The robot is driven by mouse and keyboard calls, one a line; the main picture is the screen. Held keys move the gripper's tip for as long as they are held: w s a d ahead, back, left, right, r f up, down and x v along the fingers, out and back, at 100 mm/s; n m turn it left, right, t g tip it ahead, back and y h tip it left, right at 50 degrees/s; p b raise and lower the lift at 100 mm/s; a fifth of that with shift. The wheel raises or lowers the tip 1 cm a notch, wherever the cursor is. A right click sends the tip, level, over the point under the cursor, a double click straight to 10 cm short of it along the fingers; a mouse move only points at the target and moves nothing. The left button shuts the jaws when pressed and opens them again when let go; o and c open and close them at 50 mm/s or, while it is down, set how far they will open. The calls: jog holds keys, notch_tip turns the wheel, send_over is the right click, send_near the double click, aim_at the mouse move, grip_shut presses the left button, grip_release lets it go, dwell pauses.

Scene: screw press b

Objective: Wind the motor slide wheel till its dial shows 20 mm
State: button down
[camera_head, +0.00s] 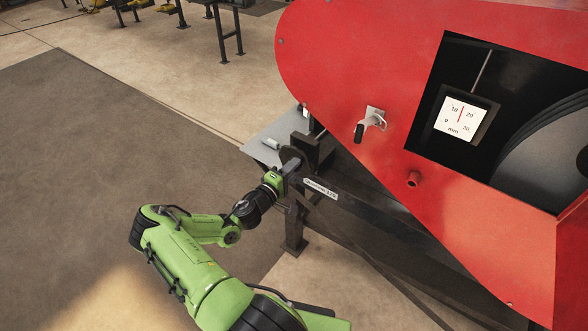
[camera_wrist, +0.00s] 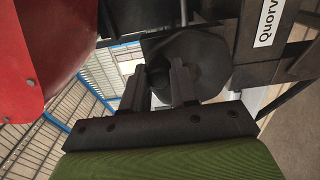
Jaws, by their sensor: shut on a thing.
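The motor slide wheel is a dark round disc (camera_head: 291,158) on the frame beside the red guard. It fills the upper middle of the wrist view (camera_wrist: 205,58). My gripper (camera_head: 286,168) is at the wheel. In the wrist view its two fingers (camera_wrist: 158,82) are shut on a dark part at the wheel's side, seemingly its handle; the grip itself is mostly in shadow. The dial (camera_head: 459,117) is a white face marked 0, 10, 20, 30 and mm, seen through the guard opening. Its red needle stands between 10 and 20, roughly midway.
The large red guard (camera_head: 345,75) overhangs the wheel on the right and carries a latch handle (camera_head: 371,122). A labelled dark beam (camera_head: 345,204) runs just right of my gripper. A grey plate (camera_head: 262,148) with a small cylinder lies behind. Floor to the left is clear.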

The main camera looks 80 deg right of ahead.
jog(key=shift+w, duration=0.15)
dwell(0.4)
jog(key=c, duration=0.9)
grip_release()
jog(key=p+v, duration=0.1)
jog(key=v, duration=1.4)
jog(key=shift+w+a, duration=0.2)
jog(key=shift+a, duration=0.1)
